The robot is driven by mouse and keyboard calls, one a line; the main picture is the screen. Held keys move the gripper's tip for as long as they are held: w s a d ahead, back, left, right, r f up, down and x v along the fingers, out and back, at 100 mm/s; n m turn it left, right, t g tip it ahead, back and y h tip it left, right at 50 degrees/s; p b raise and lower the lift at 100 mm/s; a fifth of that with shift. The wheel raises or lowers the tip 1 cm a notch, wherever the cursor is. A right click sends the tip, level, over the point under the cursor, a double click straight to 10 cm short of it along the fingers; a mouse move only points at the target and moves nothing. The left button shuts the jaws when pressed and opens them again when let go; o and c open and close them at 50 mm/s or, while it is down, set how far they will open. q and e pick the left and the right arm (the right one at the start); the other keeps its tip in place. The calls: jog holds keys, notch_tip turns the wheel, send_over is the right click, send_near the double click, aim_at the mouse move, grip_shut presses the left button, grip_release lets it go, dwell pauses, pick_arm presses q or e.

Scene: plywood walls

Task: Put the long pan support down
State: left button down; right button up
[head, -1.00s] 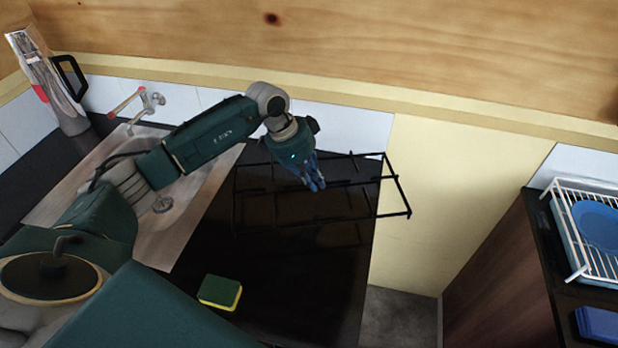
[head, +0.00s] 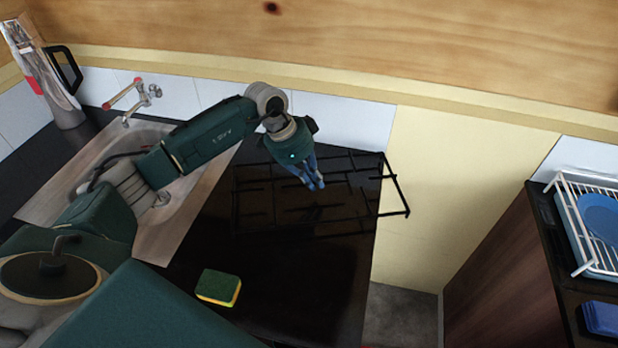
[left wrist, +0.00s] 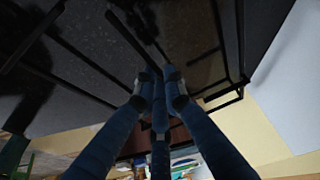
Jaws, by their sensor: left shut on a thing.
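The long pan support (head: 346,210) is a thin black wire frame over the dark counter, and its right end reaches past the counter's right edge. My left gripper (head: 315,186) has blue fingers and is shut on a bar near the middle of the support. In the left wrist view the closed blue fingers (left wrist: 158,88) meet at a black bar, with more of the frame (left wrist: 215,75) around them. I cannot tell whether the support touches the counter. My right gripper is not in view.
A green and yellow sponge (head: 218,287) lies on the black counter (head: 290,290). A sink (head: 195,215) with a tap (head: 146,97) is to the left. A jug (head: 45,75) stands at the back left. A white dish rack (head: 577,235) is at the right, across a floor gap.

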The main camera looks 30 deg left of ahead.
pick_arm(q)
jog(key=shift+w, duration=0.1)
jog(key=shift+a+f, duration=0.1)
jog(key=shift+f, duration=0.05)
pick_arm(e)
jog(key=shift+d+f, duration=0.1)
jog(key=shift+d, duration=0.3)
pick_arm(q)
jog(key=shift+a+f, duration=0.1)
